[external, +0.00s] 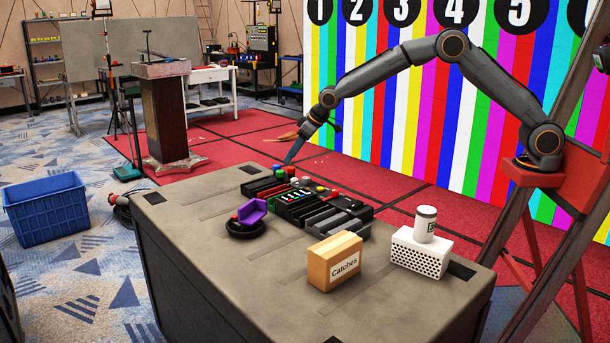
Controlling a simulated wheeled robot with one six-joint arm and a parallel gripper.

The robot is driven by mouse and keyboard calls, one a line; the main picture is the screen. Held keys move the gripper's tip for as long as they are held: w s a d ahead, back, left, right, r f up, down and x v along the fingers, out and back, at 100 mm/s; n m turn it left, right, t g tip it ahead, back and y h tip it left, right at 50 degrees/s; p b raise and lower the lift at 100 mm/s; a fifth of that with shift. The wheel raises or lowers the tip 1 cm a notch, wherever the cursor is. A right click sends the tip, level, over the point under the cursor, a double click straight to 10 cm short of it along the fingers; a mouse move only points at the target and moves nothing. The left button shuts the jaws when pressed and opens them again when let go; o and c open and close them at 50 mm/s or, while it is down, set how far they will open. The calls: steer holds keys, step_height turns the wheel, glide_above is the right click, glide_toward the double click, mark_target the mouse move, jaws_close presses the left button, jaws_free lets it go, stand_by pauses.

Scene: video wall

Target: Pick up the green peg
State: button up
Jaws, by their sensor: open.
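I cannot tell how far the tips are from the peg in depth.
On the table (210,270) are a round black base with a purple piece (250,211), a cardboard box marked "Catches" (334,262), and a white perforated block (419,253) bearing a white canister (425,223). The front left of the table is clear.

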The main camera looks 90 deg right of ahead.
mark_target(280, 171)
steer(key=shift+p+x, duration=0.45)
steer(key=shift+x, duration=3.2)
steer(key=c, duration=1.1)
